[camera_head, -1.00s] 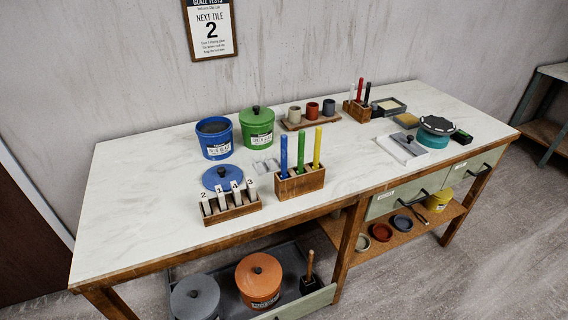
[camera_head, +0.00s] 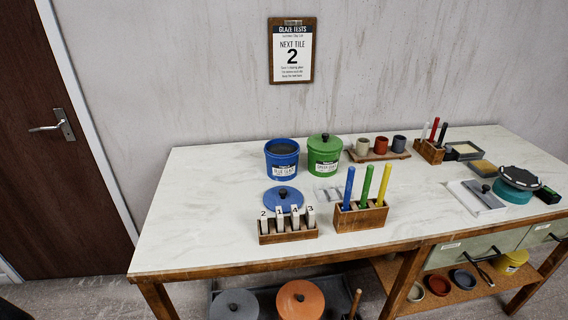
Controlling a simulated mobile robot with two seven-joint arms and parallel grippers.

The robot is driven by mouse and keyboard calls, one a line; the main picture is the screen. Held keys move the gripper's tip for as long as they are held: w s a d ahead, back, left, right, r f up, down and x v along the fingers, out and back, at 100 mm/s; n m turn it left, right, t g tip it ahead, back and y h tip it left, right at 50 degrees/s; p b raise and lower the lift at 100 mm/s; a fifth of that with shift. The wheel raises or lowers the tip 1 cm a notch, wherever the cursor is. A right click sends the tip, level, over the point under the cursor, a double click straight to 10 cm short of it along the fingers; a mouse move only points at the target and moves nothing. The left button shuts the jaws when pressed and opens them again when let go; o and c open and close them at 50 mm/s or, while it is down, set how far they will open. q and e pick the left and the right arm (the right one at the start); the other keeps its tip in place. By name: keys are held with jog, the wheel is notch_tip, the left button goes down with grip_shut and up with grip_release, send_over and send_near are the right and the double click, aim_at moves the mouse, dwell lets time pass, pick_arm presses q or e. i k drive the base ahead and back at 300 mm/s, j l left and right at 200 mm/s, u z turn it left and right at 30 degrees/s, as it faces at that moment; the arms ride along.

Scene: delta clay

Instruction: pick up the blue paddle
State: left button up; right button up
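The blue paddle (camera_head: 348,188) stands upright, leaning slightly, in the left slot of a wooden holder (camera_head: 361,219) near the front edge of the table. Its lower end is hidden inside the holder. A green paddle (camera_head: 365,187) and a yellow paddle (camera_head: 383,185) stand beside it to the right in the same holder. Neither of my grippers shows in the head view.
Left of the holder is a wooden rack (camera_head: 289,233) with numbered tiles, and behind it a blue lid (camera_head: 284,199). An open blue bucket (camera_head: 282,159) and a lidded green bucket (camera_head: 325,154) stand farther back. The table's left part (camera_head: 200,215) is clear.

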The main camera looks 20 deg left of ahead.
aim_at(350, 172)
jog(key=i+l+u, duration=0.1)
jog(key=l, duration=0.35)
jog(key=i+l+u, duration=0.1)
jog(key=l, duration=0.35)
jog(key=i+l+u, duration=0.1)
jog(key=l, duration=0.35)
jog(key=i+l+u, duration=0.1)
jog(key=l, duration=0.4)
jog(key=i, duration=0.1)
